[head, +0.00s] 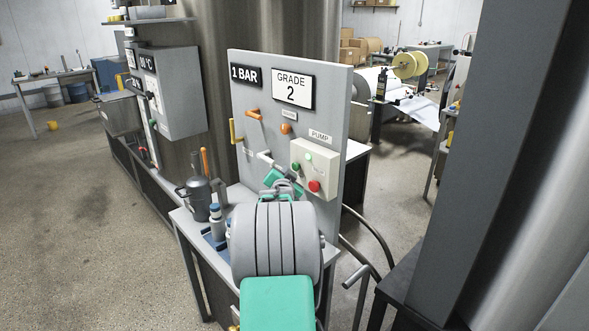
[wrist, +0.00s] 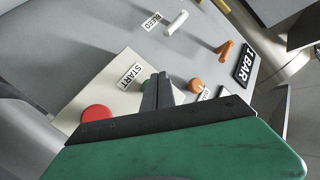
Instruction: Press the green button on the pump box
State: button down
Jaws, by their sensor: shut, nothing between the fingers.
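The pump box (head: 323,160) is a cream box on the right of the grey panel, under a PUMP label. Its green button (head: 296,167) is at the box's left side, with a red button (head: 314,186) lower right. In the wrist view the green button (wrist: 144,86) shows only partly beside my fingers, near the START label (wrist: 131,73); the red button (wrist: 96,117) is clear of them. My gripper (wrist: 156,78) is shut and empty, its tips close over the green button. Contact cannot be told. In the head view my gripper (head: 293,186) is just below the green button, partly hidden by my arm.
Orange handles (head: 254,114) and a white handle (wrist: 177,22) stick out of the panel (head: 240,75). A dark jug (head: 198,198) and a small bottle stand on the bench left of my arm. A hose curves at the right.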

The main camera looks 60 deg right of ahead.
jog(key=shift+w+a+b, duration=0.2)
jog(key=shift+a+b, duration=0.15)
jog(key=shift+a, duration=0.45)
jog(key=shift+w+a+b, duration=0.15)
jog(key=shift+a+b, duration=0.15)
jog(key=shift+a, duration=0.45)
jog(key=shift+w+a+b, duration=0.2)
jog(key=shift+a+b, duration=0.15)
jog(key=shift+a, duration=0.45)
